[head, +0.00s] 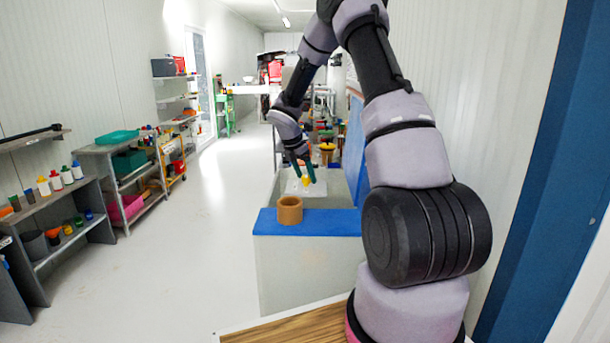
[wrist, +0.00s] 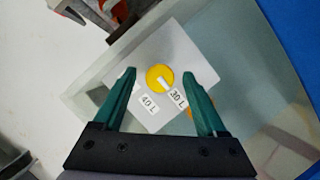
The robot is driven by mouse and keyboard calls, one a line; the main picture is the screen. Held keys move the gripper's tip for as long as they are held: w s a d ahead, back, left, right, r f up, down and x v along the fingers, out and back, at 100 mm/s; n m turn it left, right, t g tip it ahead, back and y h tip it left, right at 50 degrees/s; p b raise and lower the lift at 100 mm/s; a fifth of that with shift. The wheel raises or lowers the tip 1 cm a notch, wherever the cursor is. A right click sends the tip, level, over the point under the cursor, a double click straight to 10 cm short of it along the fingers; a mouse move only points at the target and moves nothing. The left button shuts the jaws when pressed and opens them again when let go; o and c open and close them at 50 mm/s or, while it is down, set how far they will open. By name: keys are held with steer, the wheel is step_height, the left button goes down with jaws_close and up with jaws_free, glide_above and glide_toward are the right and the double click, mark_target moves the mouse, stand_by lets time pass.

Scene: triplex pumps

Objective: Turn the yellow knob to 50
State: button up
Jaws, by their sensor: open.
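The yellow knob (wrist: 158,77) is round with a white pointer mark, set on a white plate (wrist: 188,52) in the wrist view. Labels reading "40 L" (wrist: 149,103) and "30 L" (wrist: 178,97) lie beside it; no 50 label is readable. The white mark points toward the "30 L" label. My gripper (wrist: 165,76) has two green fingers, spread on either side of the knob, with no visible contact. In the head view the knob (head: 306,181) shows small and yellow between the fingertips of my gripper (head: 304,181).
A brown ring-shaped cup (head: 290,210) stands on a blue ledge (head: 330,222) in front of the plate. A blue panel (head: 354,140) rises to the right. Shelves with bottles (head: 55,180) line the left wall. The white floor (head: 190,250) between is clear.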

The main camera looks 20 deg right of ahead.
jaws_close()
steer(key=shift+m, duration=0.3)
steer(key=m+g, duration=0.1)
steer(key=m, duration=0.2)
steer(key=m+g, duration=0.1)
steer(key=m, duration=0.1)
steer(key=shift+w+m+g, duration=0.25)
steer(key=shift+m+g, duration=0.05)
steer(key=m+g, duration=0.1)
steer(key=m, duration=0.4)
steer(key=shift+w+m+g+y, duration=0.1)
steer(key=shift+m+g+y, duration=0.2)
steer(key=shift+g, duration=0.1)
steer(key=m+y, duration=0.1)
steer(key=m, duration=0.2)
steer(key=m+g+y, duration=0.1)
steer(key=m, duration=0.2)
steer(key=shift+w+d, duration=0.1)
steer(key=shift+d, duration=0.05)
steer(key=m+y, duration=0.1)
steer(key=m, duration=0.2)
steer(key=m+y, duration=0.1)
steer(key=m, duration=0.2)
steer(key=shift+d+g, duration=0.15)
steer(key=shift+g, duration=0.25)
